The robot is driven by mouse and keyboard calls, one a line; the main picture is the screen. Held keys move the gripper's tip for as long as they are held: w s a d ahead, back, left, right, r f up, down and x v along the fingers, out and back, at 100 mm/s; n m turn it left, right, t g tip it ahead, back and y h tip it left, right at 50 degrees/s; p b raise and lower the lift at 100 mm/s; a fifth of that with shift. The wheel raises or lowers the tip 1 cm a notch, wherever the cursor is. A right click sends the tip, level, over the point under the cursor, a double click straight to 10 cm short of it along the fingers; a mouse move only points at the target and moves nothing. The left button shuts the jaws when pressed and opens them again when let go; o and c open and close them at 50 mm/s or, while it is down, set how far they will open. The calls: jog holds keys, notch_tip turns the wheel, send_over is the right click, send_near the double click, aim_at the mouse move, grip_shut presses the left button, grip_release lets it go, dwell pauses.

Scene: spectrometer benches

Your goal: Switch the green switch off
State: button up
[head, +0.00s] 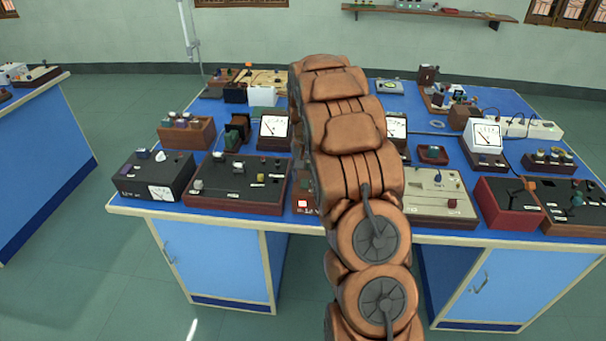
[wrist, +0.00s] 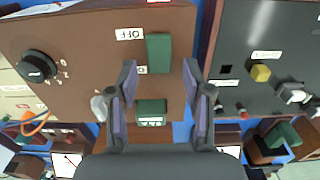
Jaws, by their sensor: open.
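A brown instrument panel fills the middle of the wrist view (wrist: 85,60). A green switch piece (wrist: 158,52) stands on it beside a white label reading OFF (wrist: 129,33). A second green piece (wrist: 151,106) lies lower, between my gripper fingers, with a white label at its lower edge. I cannot tell whether the two pieces belong to one switch. My gripper (wrist: 159,72) is open and empty, its fingertips on either side of the lower end of the upper piece. I cannot tell whether they touch anything. In the head view my arm hides the gripper and the switch.
A black knob (wrist: 38,66) and a silver knob (wrist: 102,106) are on the same panel, left of my gripper. A dark panel (wrist: 285,50) with a yellow knob is close on the right. Several instrument boxes and meters crowd the blue bench (head: 245,220).

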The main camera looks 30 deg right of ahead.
jog(key=shift+f, duration=0.3)
jog(key=shift+c, duration=0.4)
grip_shut()
